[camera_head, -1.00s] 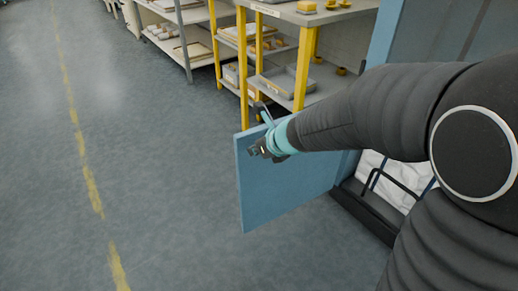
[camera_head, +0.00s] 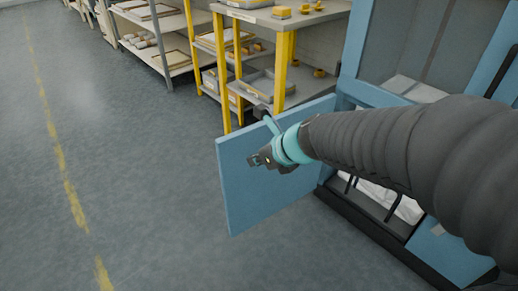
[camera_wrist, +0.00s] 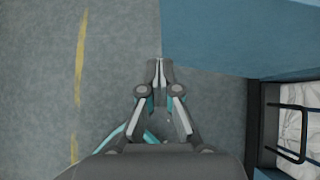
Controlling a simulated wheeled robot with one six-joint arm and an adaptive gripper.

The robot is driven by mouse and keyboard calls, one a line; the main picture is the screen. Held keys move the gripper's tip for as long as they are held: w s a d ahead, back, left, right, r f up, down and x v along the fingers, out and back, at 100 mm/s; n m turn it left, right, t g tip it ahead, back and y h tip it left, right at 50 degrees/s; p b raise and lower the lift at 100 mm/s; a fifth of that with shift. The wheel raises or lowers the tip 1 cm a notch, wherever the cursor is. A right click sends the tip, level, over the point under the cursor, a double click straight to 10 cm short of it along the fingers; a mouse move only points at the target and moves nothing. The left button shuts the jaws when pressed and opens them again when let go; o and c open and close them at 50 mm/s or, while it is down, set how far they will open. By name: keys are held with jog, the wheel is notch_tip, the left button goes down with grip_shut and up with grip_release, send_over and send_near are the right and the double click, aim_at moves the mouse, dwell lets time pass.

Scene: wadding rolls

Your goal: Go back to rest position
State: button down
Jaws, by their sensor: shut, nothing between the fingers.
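My gripper (camera_head: 260,158) is at the end of my arm, in front of the open blue door panel (camera_head: 243,205) in the head view. In the wrist view my gripper (camera_wrist: 159,66) has its fingertips together with nothing between them, above the grey floor. The blue panel (camera_wrist: 235,35) shows there at the upper right, close beside the fingertips. Whether they touch is not clear. My arm covers part of the blue cabinet (camera_head: 372,93) in the head view.
White wadding (camera_head: 405,205) lies in the cabinet's lower bay behind black bars, also in the wrist view (camera_wrist: 302,115). Shelving with yellow posts (camera_head: 283,72) stands behind the door. Open floor (camera_head: 130,180) with a yellow line (camera_head: 72,195) lies to the left.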

jog(key=s+d+r+n+h, duration=0.2)
jog(key=s+d+n, duration=0.6)
jog(key=n, duration=0.5)
jog(key=s+d+r+n+h, duration=0.2)
jog(key=s+d+n+h, duration=0.2)
jog(key=n, duration=1)
jog(key=s+d, duration=0.3)
jog(key=s, duration=0.2)
jog(key=shift+s+d+g, duration=0.15)
jog(key=shift+d+g, duration=0.2)
jog(key=shift+g, duration=0.05)
jog(key=shift+a, duration=0.1)
